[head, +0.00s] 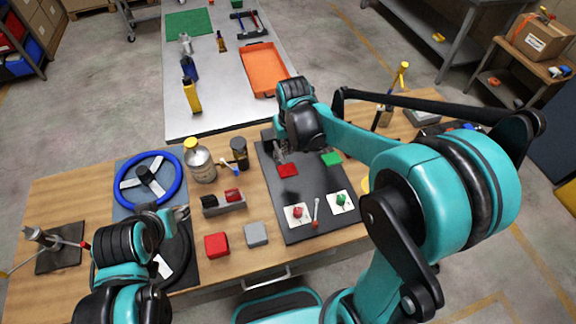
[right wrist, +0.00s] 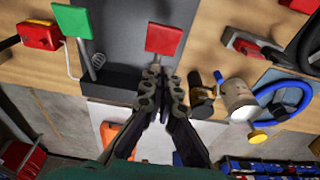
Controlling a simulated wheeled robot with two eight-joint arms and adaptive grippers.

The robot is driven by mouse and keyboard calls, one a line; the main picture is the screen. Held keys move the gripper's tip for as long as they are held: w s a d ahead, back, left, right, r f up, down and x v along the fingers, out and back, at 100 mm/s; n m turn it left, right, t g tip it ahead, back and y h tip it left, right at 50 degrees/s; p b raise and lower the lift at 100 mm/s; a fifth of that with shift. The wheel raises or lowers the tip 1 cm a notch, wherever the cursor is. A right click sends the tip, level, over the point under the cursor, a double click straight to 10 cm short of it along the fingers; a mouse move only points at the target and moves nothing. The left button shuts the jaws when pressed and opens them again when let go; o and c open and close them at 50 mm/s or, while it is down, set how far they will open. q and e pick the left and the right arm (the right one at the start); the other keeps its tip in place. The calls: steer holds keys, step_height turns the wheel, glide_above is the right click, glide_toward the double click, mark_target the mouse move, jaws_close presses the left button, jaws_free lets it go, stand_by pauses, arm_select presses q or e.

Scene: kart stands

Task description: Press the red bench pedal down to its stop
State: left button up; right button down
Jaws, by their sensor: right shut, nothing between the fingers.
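The red bench pedal (head: 288,170) is a square red plate on the dark pedal board (head: 310,228), left of the green pedal (head: 331,159). In the right wrist view the red plate (right wrist: 165,39) lies just beyond my fingertips, with part of a thin stem below it. How far it is pressed I cannot tell. My right gripper (head: 280,153) is shut and empty at the pedal's far edge; its closed fingertips (right wrist: 160,72) point at the plate. Contact is unclear. My left gripper (head: 181,212) is beside the steering wheel, its finger opening unclear.
Red (head: 298,213) and green (head: 341,201) buttons and a small lever (head: 316,213) sit on the board's near part. Left of it stand a jar (head: 200,163), a dark bottle (head: 239,152) and a rocker-switch box (head: 224,203). The blue steering wheel (head: 150,153) is farther left.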

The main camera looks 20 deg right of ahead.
mark_target(287, 169)
steer(key=f+b, duration=0.1)
steer(key=f, duration=0.7)
steer(key=shift+w, duration=0.2)
steer(key=shift+s+f+b, duration=0.25)
steer(key=shift+f+b, duration=0.05)
steer(key=shift+f, duration=0.3)
